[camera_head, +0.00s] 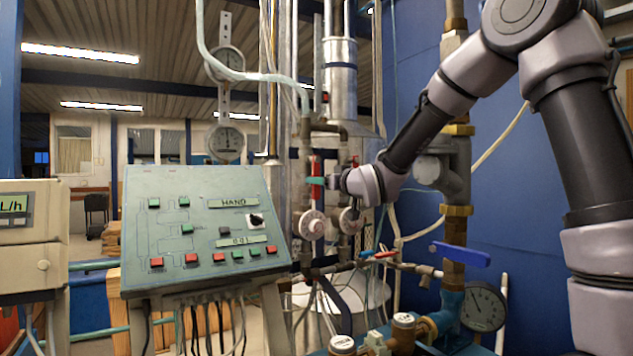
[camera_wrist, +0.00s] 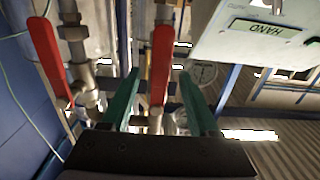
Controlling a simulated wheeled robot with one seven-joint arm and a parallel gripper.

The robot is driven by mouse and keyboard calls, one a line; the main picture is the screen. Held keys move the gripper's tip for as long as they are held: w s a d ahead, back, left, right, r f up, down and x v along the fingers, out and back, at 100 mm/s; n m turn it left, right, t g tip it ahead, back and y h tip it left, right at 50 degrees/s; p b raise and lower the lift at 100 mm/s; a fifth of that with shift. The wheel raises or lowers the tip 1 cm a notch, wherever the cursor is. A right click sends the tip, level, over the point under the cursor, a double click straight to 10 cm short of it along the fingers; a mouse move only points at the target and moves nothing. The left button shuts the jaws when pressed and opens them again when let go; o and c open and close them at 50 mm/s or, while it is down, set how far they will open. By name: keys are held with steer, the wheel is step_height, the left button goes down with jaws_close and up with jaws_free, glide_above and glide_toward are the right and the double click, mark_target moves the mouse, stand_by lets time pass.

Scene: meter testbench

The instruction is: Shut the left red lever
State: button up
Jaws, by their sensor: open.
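The left red lever (camera_head: 317,172) stands upright on a vertical pipe in the head view. In the wrist view, which is upside down, this lever (camera_wrist: 161,62) appears between the two green fingers of my gripper (camera_wrist: 160,76). Gaps show on both sides of it, so the fingers look open around it without gripping. In the head view my gripper (camera_head: 322,182) is at the lever's mid-height, with its green fingertips partly hidden. A second, right red lever (camera_wrist: 47,52) also lies along its pipe, outside the fingers; it is mostly hidden in the head view.
A grey control panel (camera_head: 200,225) with buttons stands left of the pipes. A blue lever (camera_head: 460,254) and a small red handle (camera_head: 379,254) sit lower right. Round pale flanges (camera_head: 312,224) lie just below my gripper. A blue wall (camera_head: 540,200) is at right.

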steer(key=shift+x, duration=1.6)
steer(key=shift+c, duration=0.3)
jaws_close()
